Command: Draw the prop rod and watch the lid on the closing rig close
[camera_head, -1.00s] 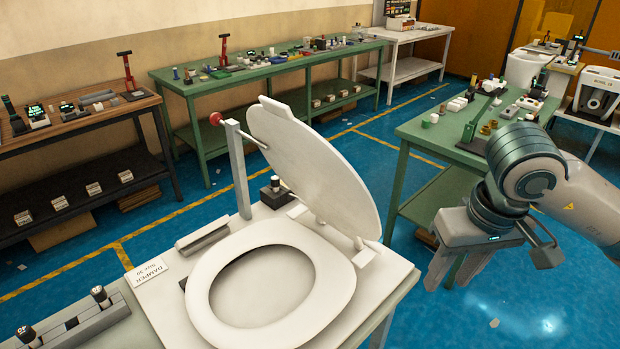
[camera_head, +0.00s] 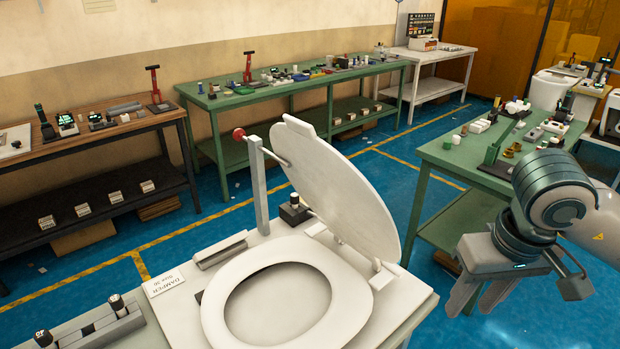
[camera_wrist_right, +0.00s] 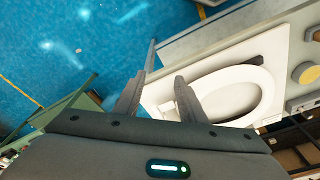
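The closing rig stands on a white table, with a white toilet seat (camera_head: 218,318) lying flat. Its white lid (camera_head: 345,195) is raised and leans back at a slant. A grey post (camera_head: 259,185) stands at the left of the lid. The prop rod has a red knob (camera_head: 239,133) and runs from the post top to the lid, its far end hidden at the lid. My right gripper (camera_head: 475,298) hangs to the right of the rig, fingers apart and empty. In the right wrist view the fingers (camera_wrist_right: 158,98) are also apart, with the seat (camera_wrist_right: 262,82) beyond them. My left gripper is out of view.
A "DAMPER" card (camera_head: 166,281) lies left of the seat. A grey block with black-topped pegs (camera_head: 88,325) is at the front left. A green table (camera_head: 450,158) with small parts stands behind my right arm. Blue floor (camera_head: 215,235) lies open behind the rig.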

